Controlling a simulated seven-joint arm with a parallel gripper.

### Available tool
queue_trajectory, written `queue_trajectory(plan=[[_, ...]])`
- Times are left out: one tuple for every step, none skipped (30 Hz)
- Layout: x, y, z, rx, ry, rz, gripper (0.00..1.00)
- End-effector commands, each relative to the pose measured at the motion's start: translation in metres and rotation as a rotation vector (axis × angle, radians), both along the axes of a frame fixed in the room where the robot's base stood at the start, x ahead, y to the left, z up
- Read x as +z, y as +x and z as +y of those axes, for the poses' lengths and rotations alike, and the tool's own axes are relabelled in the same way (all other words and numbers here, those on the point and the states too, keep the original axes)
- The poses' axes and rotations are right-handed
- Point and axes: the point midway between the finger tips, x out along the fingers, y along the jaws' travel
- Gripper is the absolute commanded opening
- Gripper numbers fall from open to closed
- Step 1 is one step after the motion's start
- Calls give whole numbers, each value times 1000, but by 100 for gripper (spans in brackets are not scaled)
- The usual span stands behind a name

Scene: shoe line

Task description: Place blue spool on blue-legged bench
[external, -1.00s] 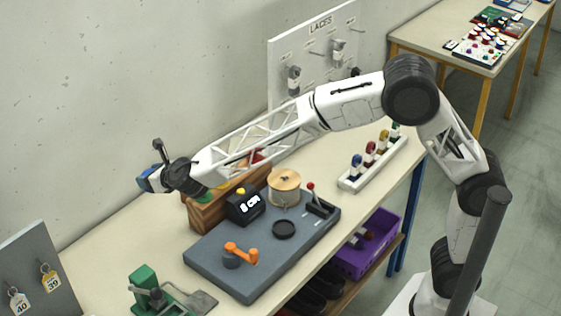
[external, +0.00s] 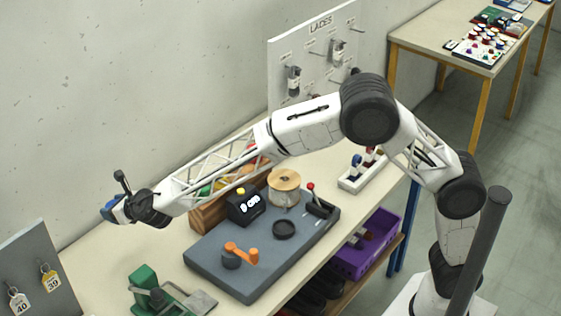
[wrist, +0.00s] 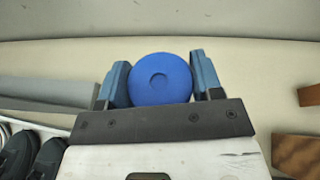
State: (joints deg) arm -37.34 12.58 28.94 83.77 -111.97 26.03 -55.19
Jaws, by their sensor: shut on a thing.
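The blue spool (wrist: 160,78) shows as a round blue disc with a shallow centre in the wrist view. My gripper (wrist: 162,84) is shut on it, one blue finger on each side. In the external view my gripper (external: 114,208) is at the left end of my outstretched arm, above the back left of the bench. The spool is not clear there. The blue-legged bench (external: 100,262) has a cream top and a lower shelf. The spool appears held above the top; the exact height is hard to tell.
A grey base plate (external: 230,280) carries a black counter box, orange crank and wooden drum. A wooden rack (external: 210,213) stands behind it. A green device (external: 148,290) is at the front left, near a grey tag board (external: 35,270). Bare bench top lies between.

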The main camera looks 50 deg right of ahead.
Motion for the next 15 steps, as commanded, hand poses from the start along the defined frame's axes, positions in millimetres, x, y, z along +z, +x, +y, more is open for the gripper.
queue_trajectory(plan=[[-9, 0, 0, 0, -1, 0, 36], [-15, 0, 0, 0, -1, 0, 36], [-23, 0, 0, 1, -1, 0, 36], [-28, 0, 0, 1, -1, 0, 36], [-34, 0, 0, 1, -1, 0, 36], [-43, 0, 0, 0, -1, -1, 36], [-49, 0, 0, 0, -1, -1, 36], [-54, 0, 0, 0, 0, -1, 36], [-64, 0, 0, 1, -2, -1, 36], [-70, 0, 0, 0, 0, -1, 36], [-75, 0, 0, 1, 0, -1, 36], [-83, 0, 0, 1, 0, 0, 36], [-88, 0, 0, 0, 0, 0, 36], [-91, 0, 0, 1, -1, 0, 36], [-95, 0, 0, 1, 1, -1, 36]])
